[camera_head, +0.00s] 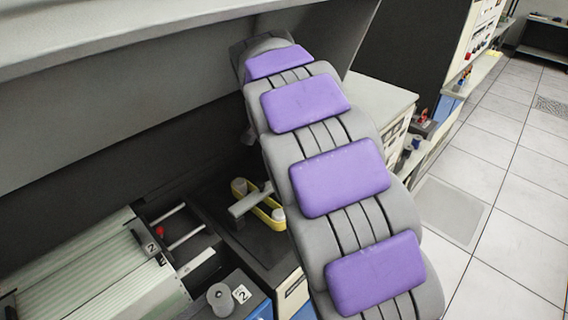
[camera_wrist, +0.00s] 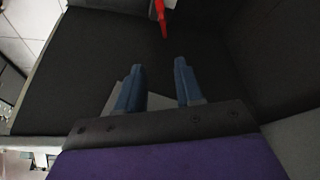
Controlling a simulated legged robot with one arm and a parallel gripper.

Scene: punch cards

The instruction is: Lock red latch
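In the wrist view my gripper (camera_wrist: 157,70) has its two blue fingers apart with nothing between them. A red piece (camera_wrist: 160,16), which may be the red latch, hangs at the top edge of that view against a dark surface. It lies beyond the fingertips, apart from them, and only part of it shows. In the head view my arm with purple pads reaches up and away, and my gripper cannot be made out there. The red latch cannot be identified for sure in the head view.
At the lower left of the head view a ribbed light machine (camera_head: 85,262) has a small red knob (camera_head: 160,231). A yellow tray (camera_head: 265,215) and a grey spool (camera_head: 220,298) stand near my arm. A grey overhanging panel (camera_head: 150,95) spans the upper left. Tiled floor (camera_head: 515,210) is clear at right.

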